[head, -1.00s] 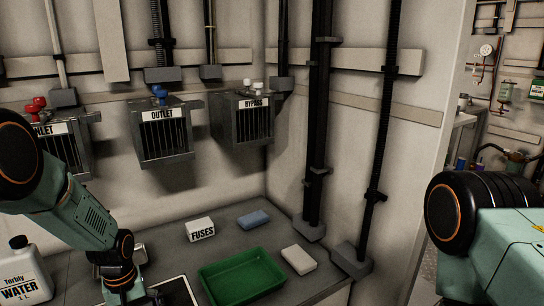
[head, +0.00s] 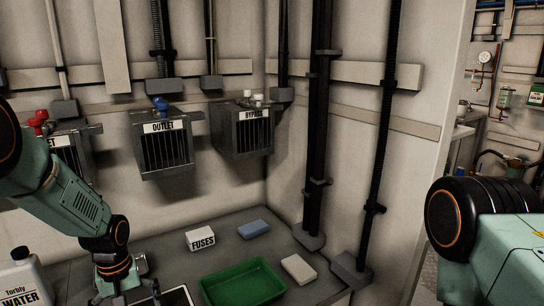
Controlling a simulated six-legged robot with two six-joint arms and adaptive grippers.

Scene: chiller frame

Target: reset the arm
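My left arm (head: 75,205) comes in from the left and bends down over the grey worktop. My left gripper (head: 130,297) is at the bottom edge, partly cut off, beside a dark-framed pale panel (head: 176,297). Whether its fingers are open or shut is not clear. My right arm (head: 490,225) shows only as a black joint and a pale green link at the right edge. My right gripper is out of view.
Barred boxes marked OUTLET (head: 165,150) and BYPASS (head: 245,137) hang on the wall, with a red-handled box (head: 70,158) at left. A FUSES box (head: 200,239), blue block (head: 253,229), green tray (head: 243,282), white block (head: 298,269) and WATER jug (head: 25,280) stand below.

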